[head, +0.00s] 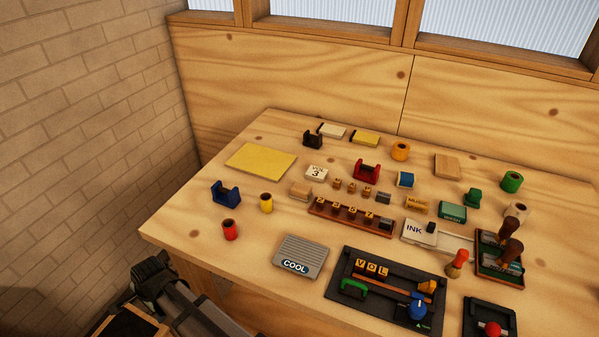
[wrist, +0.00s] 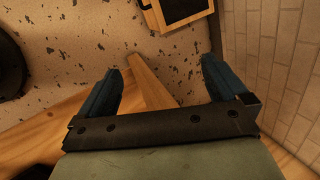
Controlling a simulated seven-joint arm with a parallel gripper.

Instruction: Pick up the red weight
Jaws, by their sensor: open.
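A small upright red cylinder (head: 229,230) with a dark top stands near the left front of the wooden table (head: 190,212) in the head view; it is the thing that best fits the red weight. A red holder (head: 367,171), open in the middle, stands farther back. My gripper (wrist: 162,66) is open and empty in the wrist view, with two dark blue fingers apart. In the wrist view it is over speckled floor and a wooden edge, and no red thing shows there. In the head view my dark arm is at the lower left, off the table's front edge.
A yellow cylinder (head: 266,203) and a blue holder (head: 226,193) stand close to the red cylinder. A grey COOL plate (head: 300,256) lies to its right. Bare wood surrounds the cylinder's left and front. A brick wall (head: 85,110) rises at left.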

